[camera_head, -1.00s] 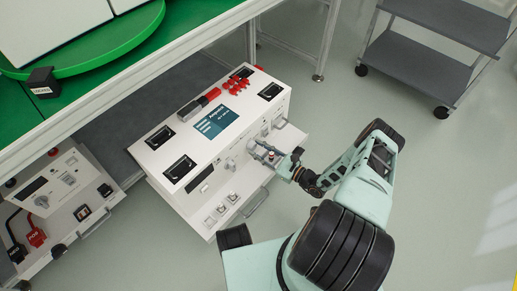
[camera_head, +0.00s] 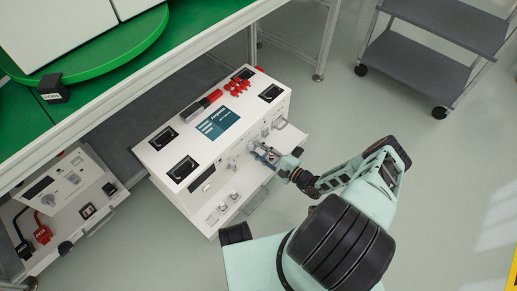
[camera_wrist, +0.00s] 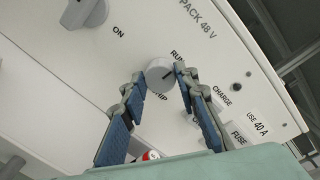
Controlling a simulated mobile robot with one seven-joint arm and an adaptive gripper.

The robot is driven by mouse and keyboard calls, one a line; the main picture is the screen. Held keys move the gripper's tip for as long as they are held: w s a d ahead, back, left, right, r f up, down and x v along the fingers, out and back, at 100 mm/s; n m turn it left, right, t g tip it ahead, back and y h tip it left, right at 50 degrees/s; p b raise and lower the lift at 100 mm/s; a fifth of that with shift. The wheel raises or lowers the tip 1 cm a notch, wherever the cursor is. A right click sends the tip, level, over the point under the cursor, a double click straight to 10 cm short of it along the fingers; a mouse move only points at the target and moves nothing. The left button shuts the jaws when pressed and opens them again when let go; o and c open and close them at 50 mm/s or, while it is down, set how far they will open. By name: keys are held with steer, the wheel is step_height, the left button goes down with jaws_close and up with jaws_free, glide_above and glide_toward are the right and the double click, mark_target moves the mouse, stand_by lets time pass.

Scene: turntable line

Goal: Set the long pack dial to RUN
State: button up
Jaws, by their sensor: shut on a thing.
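The pack dial (camera_wrist: 160,76) is a round, pale grey knob on the white panel marked PACK 48 V, in the wrist view. A dark mark on its face points up and right, toward the RUN label (camera_wrist: 177,57). A partly covered label ending in IP is below it. My gripper (camera_wrist: 158,71) has a finger on each side of the dial and is shut on it. In the head view, my gripper (camera_head: 263,153) is at the front of the white cabinet (camera_head: 207,180), and hides the dial.
A larger grey knob (camera_wrist: 85,10) marked ON is at upper left in the wrist view. A second cabinet (camera_head: 68,195) stands at left, a grey trolley (camera_head: 425,75) at upper right.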

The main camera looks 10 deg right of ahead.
steer(key=shift+n, duration=0.4)
steer(key=o, duration=1.1)
steer(key=shift+o, duration=0.2)
steer(key=v, duration=0.7)
steer(key=shift+s+d, duration=0.2)
steer(key=shift+s, duration=0.05)
